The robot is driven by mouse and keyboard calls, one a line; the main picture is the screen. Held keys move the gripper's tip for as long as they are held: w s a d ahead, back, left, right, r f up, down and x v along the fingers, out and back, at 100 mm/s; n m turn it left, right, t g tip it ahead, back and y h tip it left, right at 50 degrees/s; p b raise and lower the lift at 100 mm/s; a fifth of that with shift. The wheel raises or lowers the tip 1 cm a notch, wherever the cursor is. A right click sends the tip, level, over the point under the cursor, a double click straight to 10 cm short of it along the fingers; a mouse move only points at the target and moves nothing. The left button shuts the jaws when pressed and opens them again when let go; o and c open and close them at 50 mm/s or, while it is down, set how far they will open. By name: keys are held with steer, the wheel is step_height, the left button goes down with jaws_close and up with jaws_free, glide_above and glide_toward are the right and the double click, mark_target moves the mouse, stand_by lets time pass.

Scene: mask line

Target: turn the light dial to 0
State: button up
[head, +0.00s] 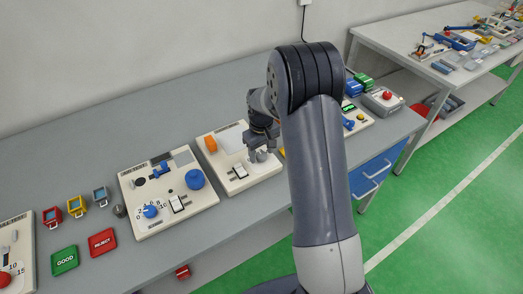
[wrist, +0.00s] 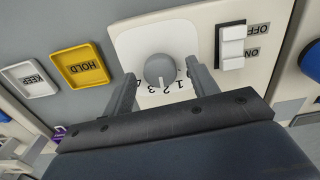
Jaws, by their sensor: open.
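The light dial (wrist: 160,68) is a round grey knob on a white plate in the wrist view. A pale pointer mark on it faces the numbers, near 2 and 3. The digits 1, 2 and 3 can be read; the ends of the scale are partly hidden by the fingers. My gripper (wrist: 161,72) is open, with one finger on each side of the knob. I cannot tell whether the fingers touch it. In the head view my gripper (head: 260,156) is low over the front right of a cream panel (head: 232,188), hiding the dial there.
An ON/OFF rocker switch (wrist: 232,45) sits close right of the dial. A yellow HOLD tray (wrist: 80,67) and a white KEEP tray (wrist: 30,78) lie to the left. In the head view, another panel (head: 143,181) with a blue knob (head: 195,179) stands left.

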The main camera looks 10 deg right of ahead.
steer(key=shift+f, duration=0.15)
steer(key=shift+c, duration=0.4)
steer(key=c, duration=0.9)
steer(key=shift+f+n+b, duration=0.1)
steer(key=shift+n+b, duration=0.6)
steer(key=shift+n, duration=0.4)
steer(key=n+b, duration=0.1)
steer(key=n, duration=0.2)
steer(key=shift+n, duration=0.3)
steer(key=n+b, duration=0.2)
steer(key=n, duration=0.4)
steer(key=shift+n, duration=0.5)
